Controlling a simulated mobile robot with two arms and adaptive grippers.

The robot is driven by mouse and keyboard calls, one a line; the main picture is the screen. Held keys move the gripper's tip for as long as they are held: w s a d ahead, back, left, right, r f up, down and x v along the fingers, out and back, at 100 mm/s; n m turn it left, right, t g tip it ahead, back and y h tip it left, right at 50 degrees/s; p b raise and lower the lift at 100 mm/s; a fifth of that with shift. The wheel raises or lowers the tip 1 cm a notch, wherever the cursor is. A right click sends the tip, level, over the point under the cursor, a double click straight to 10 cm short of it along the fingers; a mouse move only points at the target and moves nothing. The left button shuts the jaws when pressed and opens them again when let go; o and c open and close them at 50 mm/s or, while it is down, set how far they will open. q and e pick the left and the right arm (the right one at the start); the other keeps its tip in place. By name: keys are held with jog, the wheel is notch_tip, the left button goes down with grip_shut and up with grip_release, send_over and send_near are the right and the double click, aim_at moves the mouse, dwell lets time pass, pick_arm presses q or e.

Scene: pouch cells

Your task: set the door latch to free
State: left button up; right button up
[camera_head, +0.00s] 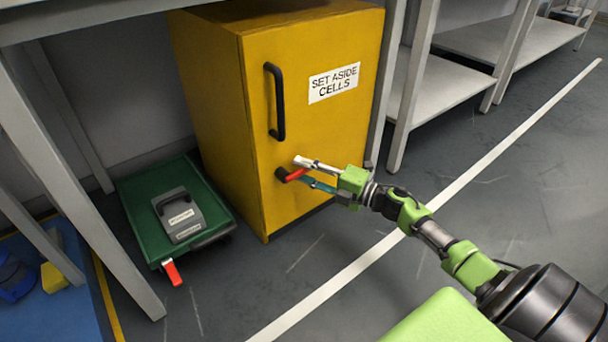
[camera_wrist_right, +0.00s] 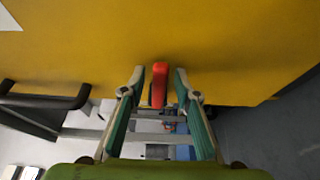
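The yellow cabinet (camera_head: 215,120) has a door (camera_head: 350,120) with a sign reading "SET ASIDE CELLS". Below its black handle is the door latch (camera_head: 296,175), a red lever on a dark round base. The lever points right and slightly up in the head view. My right gripper (camera_head: 305,171) is at the latch, with its fingers toward the door. In the right wrist view the red lever (camera_wrist_right: 159,85) stands between the two fingers, with a gap on each side, so the gripper is open around it. My left gripper is not in view.
The black door handle (camera_head: 277,101) is just above the latch. A green cart (camera_head: 142,213) carrying a grey case (camera_head: 180,215) stands left of the cabinet. Grey shelving (camera_head: 440,85) stands to the right. The floor in front is clear.

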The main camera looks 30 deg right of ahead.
grip_shut()
